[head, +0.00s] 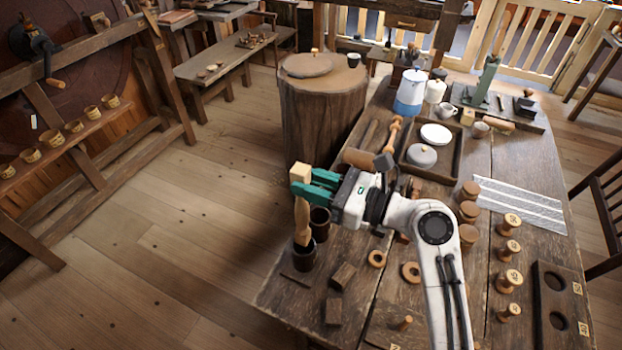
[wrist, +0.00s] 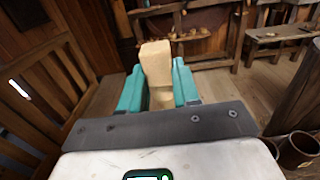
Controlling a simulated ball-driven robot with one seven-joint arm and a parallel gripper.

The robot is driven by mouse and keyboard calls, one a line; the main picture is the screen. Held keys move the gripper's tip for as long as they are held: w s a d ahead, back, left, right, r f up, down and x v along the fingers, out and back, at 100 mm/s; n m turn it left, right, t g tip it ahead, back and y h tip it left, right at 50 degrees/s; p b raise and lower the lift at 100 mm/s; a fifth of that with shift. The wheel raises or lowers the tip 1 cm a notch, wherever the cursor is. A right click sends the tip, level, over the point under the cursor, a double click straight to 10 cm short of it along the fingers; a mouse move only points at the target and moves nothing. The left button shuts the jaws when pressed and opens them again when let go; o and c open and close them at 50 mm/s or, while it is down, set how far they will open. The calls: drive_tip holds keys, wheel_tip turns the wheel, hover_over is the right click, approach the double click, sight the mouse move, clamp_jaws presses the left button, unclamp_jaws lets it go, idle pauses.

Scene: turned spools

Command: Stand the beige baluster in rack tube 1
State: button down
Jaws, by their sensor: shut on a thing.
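The beige baluster (head: 302,217) stands upright in my gripper (head: 316,184), whose green fingers are shut on it just below its square top. In the wrist view the square top (wrist: 156,62) rises between the fingers (wrist: 159,92), and its lower part is hidden. In the head view its lower end meets the mouth of a dark tube (head: 303,260) at the bench's left edge; I cannot tell how far it is inside. A second dark tube (head: 320,226) is just behind. Tubes also show at lower right in the wrist view (wrist: 299,152). No tube number is readable.
Small dark blocks (head: 342,275) and wooden rings (head: 376,258) lie near the tubes. Turned spools (head: 509,250) and a board with holes (head: 540,318) are at right. A tray (head: 447,182) and a mallet (head: 362,158) lie behind my arm. Open floor is left of the bench.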

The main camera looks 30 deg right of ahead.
drive_tip(key=shift+f+p, duration=0.4)
idle(0.8)
drive_tip(key=shift+f, duration=0.45)
drive_tip(key=shift+f, duration=0.15)
drive_tip(key=shift+f+b, duration=0.55)
drive_tip(key=shift+f, duration=0.6)
drive_tip(key=shift+f, duration=0.15)
drive_tip(key=shift+f, duration=1.35)
drive_tip(key=c, duration=0.7)
unclamp_jaws()
drive_tip(key=shift+c, duration=0.2)
drive_tip(key=shift+s+d+b, duration=0.1)
drive_tip(key=shift+b, duration=0.2)
